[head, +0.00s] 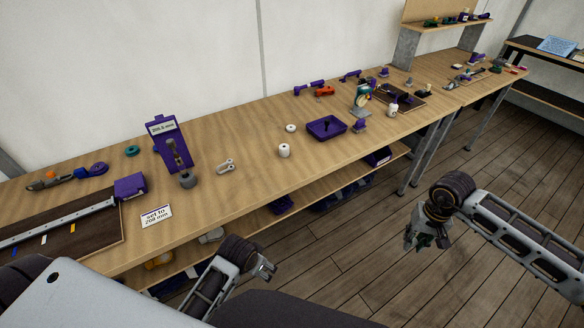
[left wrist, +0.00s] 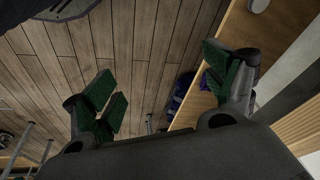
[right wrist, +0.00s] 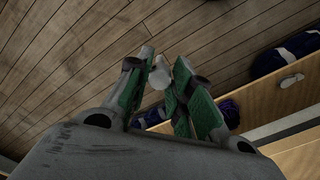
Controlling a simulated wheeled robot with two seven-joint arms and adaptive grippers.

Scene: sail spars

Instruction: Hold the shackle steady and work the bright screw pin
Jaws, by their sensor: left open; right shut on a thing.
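A pale grey shackle-like fitting (head: 226,166) lies on the wooden bench, apart from both grippers. My right gripper (head: 412,240) is over the floor, clear of the bench's front edge. In the right wrist view its green-padded fingers are shut on a small pale grey piece (right wrist: 159,74). The fingers hide much of it, so I cannot tell whether it is the pin or a shackle. My left gripper (head: 265,269) is in front of the bench, below the top. In the left wrist view its green-padded fingers are wide apart and empty.
The bench (head: 245,190) carries a purple gauge stand (head: 170,145), a white roll (head: 284,151), a purple tray (head: 326,127) and a sign (head: 156,215). A lower shelf holds bins. The bench top around the fitting is mostly clear. Open floor lies at right.

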